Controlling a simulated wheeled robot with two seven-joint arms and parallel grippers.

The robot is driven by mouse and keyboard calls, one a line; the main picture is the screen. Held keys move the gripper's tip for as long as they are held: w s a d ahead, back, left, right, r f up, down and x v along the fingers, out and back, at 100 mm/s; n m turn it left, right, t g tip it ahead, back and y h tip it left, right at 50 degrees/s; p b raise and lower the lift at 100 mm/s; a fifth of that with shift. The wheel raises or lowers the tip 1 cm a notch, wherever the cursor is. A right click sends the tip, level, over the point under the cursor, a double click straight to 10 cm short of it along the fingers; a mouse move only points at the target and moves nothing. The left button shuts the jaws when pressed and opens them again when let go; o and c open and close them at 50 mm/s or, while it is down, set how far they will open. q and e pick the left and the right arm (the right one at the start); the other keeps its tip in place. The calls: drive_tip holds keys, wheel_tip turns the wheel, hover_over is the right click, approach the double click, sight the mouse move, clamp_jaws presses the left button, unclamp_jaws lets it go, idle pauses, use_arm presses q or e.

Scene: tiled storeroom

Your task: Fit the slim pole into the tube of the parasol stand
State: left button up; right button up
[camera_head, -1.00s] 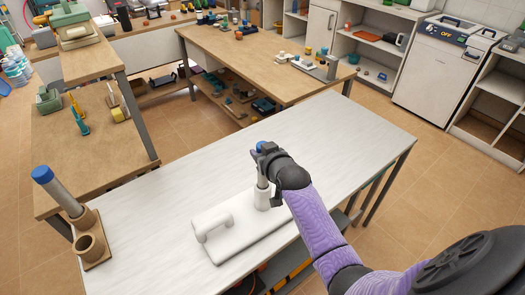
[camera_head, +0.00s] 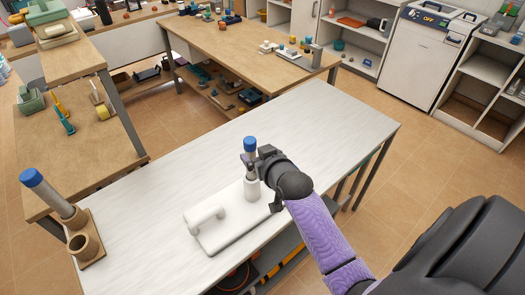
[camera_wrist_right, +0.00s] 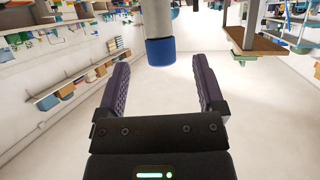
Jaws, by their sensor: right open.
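The slim pole (camera_head: 252,165), grey with a blue cap, stands upright in the tube (camera_head: 252,189) of the white parasol stand (camera_head: 232,222). The stand lies on the pale table and has a handle loop at its left end. The pole's lower end is hidden inside the tube. My right gripper (camera_head: 254,161) is open beside the upper pole, to its right. In the right wrist view the pole's blue cap (camera_wrist_right: 161,52) shows in line with the gap between the open fingers (camera_wrist_right: 160,76), near their tips. My left gripper is not in view.
A brown holder (camera_head: 93,257) with two sockets stands at the table's left end. A thicker blue-capped pole (camera_head: 50,196) leans in one socket; the other is empty. The pale table (camera_head: 325,130) is clear behind and right of the stand. Wooden benches stand beyond.

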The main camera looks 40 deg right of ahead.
drive_tip(key=v, duration=0.4)
drive_tip(key=shift+p, duration=0.3)
drive_tip(key=shift+f, duration=0.1)
